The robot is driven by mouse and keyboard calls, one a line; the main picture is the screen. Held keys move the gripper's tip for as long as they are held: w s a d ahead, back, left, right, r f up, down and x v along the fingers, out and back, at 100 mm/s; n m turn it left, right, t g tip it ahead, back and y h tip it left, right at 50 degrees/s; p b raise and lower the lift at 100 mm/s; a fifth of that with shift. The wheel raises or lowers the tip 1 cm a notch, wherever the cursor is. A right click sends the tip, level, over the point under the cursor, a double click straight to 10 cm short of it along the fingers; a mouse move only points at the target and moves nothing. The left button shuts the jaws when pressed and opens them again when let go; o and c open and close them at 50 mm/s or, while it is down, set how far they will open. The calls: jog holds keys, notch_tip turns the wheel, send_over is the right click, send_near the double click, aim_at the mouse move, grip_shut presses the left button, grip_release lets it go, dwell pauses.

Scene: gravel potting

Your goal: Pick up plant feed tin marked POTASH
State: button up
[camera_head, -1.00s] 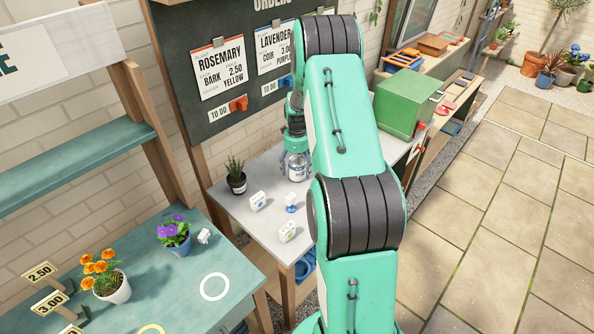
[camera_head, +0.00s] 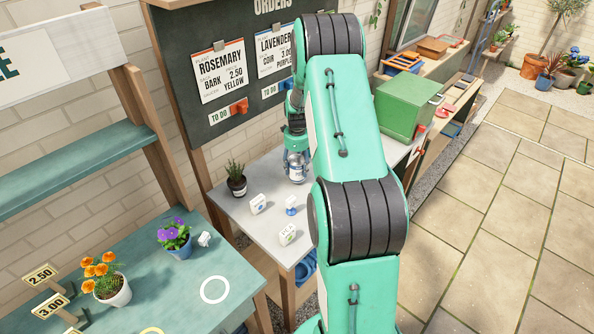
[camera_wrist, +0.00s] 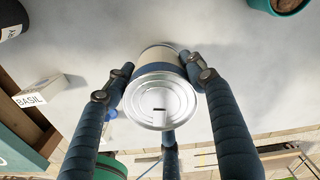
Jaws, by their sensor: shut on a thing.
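A silver tin with a white and blue band (camera_head: 296,168) is at the worktop, beneath my wrist. Its marking cannot be read in either view. In the wrist view the tin's round ridged lid (camera_wrist: 160,97) faces me, with a small pull tab. My gripper (camera_head: 296,157) is shut on the tin. Its dark blue fingers (camera_wrist: 158,72) touch both sides, and a third finger is below in the picture. I cannot tell whether the tin's base rests on the worktop.
On the grey worktop (camera_head: 262,228) are a potted spiky plant (camera_head: 236,180), two small white blocks and a blue-white item (camera_head: 291,205). A green box (camera_head: 408,104) stands to the right. The wrist view shows a block marked BASIL (camera_wrist: 30,97) at left.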

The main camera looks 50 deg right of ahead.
aim_at(297, 160)
notch_tip(297, 160, up, 8)
jog(key=shift+f+p, duration=0.1)
jog(key=shift+p, duration=0.6)
